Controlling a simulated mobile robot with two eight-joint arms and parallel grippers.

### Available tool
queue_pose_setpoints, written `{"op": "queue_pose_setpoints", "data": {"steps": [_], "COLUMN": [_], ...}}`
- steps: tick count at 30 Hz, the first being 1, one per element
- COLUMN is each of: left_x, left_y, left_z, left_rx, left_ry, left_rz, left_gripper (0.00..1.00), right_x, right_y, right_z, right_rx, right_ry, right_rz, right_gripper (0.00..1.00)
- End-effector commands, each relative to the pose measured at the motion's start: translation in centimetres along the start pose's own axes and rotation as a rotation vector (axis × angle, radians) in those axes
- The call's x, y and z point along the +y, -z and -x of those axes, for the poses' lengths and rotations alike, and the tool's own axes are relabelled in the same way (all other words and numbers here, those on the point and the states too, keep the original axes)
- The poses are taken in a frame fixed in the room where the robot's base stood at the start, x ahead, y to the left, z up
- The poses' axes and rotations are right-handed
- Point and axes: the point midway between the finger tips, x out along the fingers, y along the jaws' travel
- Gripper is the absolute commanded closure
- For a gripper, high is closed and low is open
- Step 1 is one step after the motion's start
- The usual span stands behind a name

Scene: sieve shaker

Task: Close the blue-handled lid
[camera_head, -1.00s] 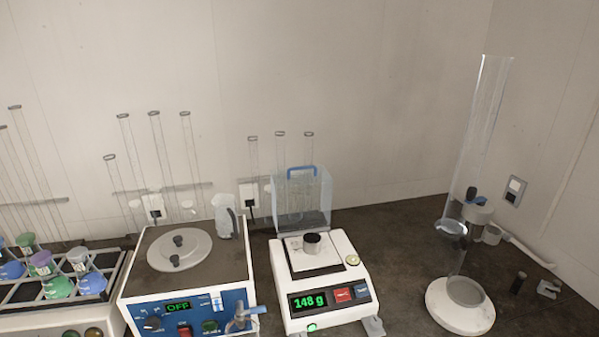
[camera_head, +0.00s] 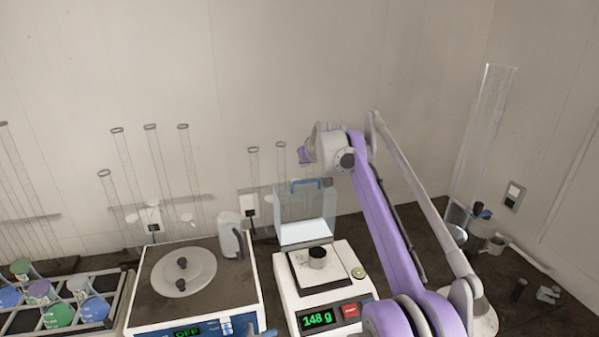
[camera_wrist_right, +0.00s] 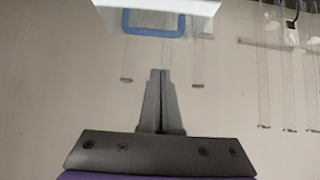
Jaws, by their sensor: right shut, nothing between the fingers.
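The clear lid (camera_head: 290,212) with its blue handle (camera_head: 306,185) stands raised at the back of the white balance (camera_head: 350,280). The blue handle also shows at the top of the right wrist view (camera_wrist_right: 155,33), upside down, on the lid's pale edge (camera_wrist_right: 195,6). A small dark-and-grey cup (camera_head: 317,258) sits on the balance's pan. My right gripper (camera_wrist_right: 161,72) is shut and empty, its fingertips pointing towards the handle but apart from it. In the head view its hand is above the lid, and the fingertips cannot be made out. My left gripper is not in view.
A blue-fronted machine (camera_head: 200,300) with a round grey cover stands left of the balance, beside a rack of coloured flasks (camera_head: 115,305). Glass tubes (camera_head: 155,170) stand along the wall.

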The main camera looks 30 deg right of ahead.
Motion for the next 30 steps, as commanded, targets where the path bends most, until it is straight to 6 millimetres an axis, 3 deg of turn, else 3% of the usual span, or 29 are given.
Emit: {"op": "queue_pose_setpoints", "data": {"steps": [7, 23, 30], "left_x": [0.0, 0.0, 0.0], "left_y": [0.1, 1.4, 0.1], "left_z": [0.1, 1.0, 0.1], "left_rx": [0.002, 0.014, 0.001], "left_ry": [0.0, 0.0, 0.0], "left_rz": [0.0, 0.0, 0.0], "left_gripper": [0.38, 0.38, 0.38], "right_x": [0.7, 0.7, 0.7], "right_y": [0.7, 0.8, -1.4], "right_z": [-1.9, -10.6, -9.1], "right_rx": [0.01, 0.01, 0.007], "right_ry": [-0.006, -0.005, -0.005], "right_rz": [-0.003, -0.002, -0.004], "right_gripper": [1.0, 1.0, 1.0]}}
